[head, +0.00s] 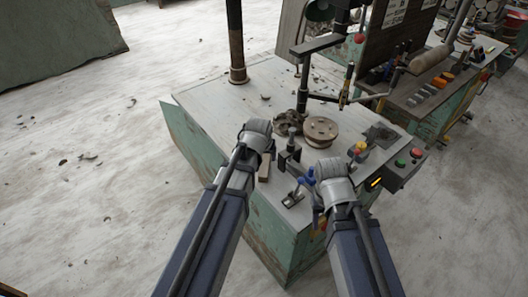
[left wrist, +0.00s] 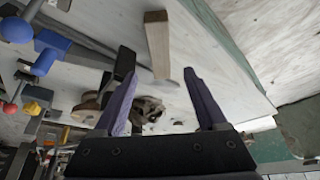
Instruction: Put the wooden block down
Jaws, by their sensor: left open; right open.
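The wooden block (head: 265,167) is a small pale brown bar on the bench top, beside the end of my left arm in the head view. In the left wrist view the wooden block (left wrist: 158,45) lies on the pale surface, past the fingertips and apart from them. My left gripper (left wrist: 160,78) is open with nothing between its two purple fingers. In the head view my left gripper (head: 257,140) shows mostly its wrist, and its fingers are hidden. My right gripper (head: 333,170) is over the bench's right part; its fingers are hidden behind the wrist.
A post (head: 235,45) rises at the back left. A control box (head: 404,168) is at the right edge. The bench's left part is mostly clear.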

